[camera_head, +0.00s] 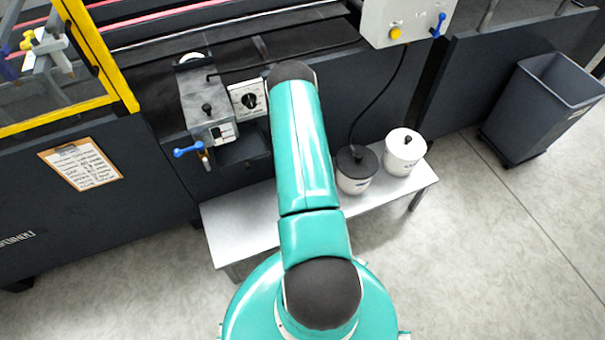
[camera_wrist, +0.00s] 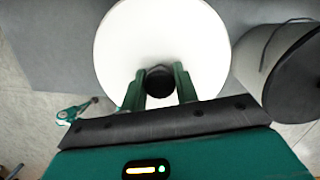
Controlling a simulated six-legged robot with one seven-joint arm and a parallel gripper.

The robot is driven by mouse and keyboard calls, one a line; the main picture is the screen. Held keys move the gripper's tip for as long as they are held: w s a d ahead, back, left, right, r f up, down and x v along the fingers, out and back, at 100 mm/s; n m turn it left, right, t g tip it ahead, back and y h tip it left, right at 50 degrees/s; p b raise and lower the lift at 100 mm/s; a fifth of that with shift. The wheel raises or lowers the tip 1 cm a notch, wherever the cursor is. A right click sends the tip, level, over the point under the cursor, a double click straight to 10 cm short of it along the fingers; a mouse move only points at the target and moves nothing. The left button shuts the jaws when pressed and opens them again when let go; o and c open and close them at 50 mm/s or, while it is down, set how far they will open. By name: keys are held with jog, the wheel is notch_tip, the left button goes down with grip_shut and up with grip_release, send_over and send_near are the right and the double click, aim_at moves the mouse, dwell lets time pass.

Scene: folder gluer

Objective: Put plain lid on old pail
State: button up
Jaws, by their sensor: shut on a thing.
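In the wrist view my gripper (camera_wrist: 160,84) is shut on the black knob (camera_wrist: 159,79) of a round white lid (camera_wrist: 160,30). The lid fills the upper middle and hides what lies beneath it. A pale pail (camera_wrist: 258,52) with a dark top stands close to its right. In the head view a white pail (camera_head: 355,186) with a dark top (camera_head: 356,160) stands on the bench, right of my arm. Beside it is a white pail (camera_head: 403,164) with a white top and black knob. My gripper and the held lid are hidden behind my arm there.
The pails stand near the right end of a low white bench (camera_head: 240,222), whose left part is bare. The dark machine (camera_head: 170,165) rises behind it, with a blue-handled unit (camera_head: 208,105) and a hanging black cable (camera_head: 381,105). A grey bin (camera_head: 540,105) stands at right.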

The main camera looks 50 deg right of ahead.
jog(key=shift+w, duration=0.1)
jog(key=o, duration=1.1)
jog(key=shift+c, duration=0.2)
notch_tip(320, 180, up, 14)
jog(key=s, duration=0.2)
jog(key=shift+a+f, duration=0.15)
jog(key=shift+a, duration=0.1)
